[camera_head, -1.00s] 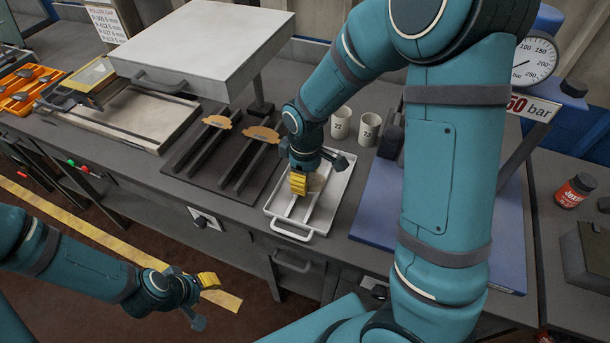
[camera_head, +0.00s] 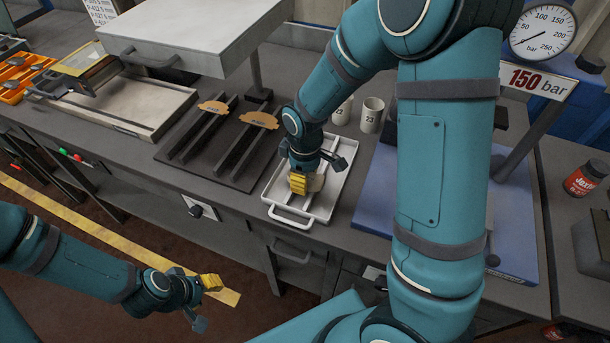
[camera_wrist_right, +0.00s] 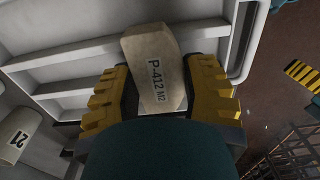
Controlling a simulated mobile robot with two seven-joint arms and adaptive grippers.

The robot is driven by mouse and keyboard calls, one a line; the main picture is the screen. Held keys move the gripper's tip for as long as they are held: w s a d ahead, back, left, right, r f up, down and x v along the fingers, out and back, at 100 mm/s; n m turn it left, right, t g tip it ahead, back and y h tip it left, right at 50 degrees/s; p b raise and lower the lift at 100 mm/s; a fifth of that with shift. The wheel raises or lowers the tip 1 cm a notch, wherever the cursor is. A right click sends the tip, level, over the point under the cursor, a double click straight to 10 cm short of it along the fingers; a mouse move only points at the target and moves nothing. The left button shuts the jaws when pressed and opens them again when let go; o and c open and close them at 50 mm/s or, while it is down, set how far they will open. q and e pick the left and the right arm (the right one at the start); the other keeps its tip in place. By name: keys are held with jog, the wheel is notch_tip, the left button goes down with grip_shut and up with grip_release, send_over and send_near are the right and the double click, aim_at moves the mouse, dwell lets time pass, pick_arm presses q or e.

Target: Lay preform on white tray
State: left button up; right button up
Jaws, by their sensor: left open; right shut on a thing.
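In the head view the preform (camera_head: 316,182) is partly hidden by the gripper. The white tray (camera_head: 326,203) is shallow and has raised ribs. The right gripper is over its middle, and I cannot tell whether the preform touches the tray. The tray also shows behind the preform in the right wrist view (camera_wrist_right: 60,56). My left gripper (camera_head: 211,283) is open and empty, low in front of the bench.
Two white cups (camera_head: 372,113) stand behind the tray. A dark rack (camera_head: 210,165) with tan-ended bars lies to its left. A blue-based press (camera_head: 500,235) with a dial gauge (camera_head: 543,31) stands to the right. In the right wrist view, a cup marked 21 (camera_wrist_right: 14,142) is close by.

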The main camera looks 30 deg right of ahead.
jog(key=shift+f+b, duration=0.3)
jog(key=shift+f, duration=0.05)
jog(key=o, duration=1.7)
jog(key=shift+r, duration=0.1)
jog(key=shift+r+p, duration=1.65)
jog(key=shift+r, duration=0.3)
jog(key=s+a, duration=0.4)
jog(key=s+a+b, duration=0.1)
jog(key=s+a, duration=0.3)
jog(key=a, duration=0.1)
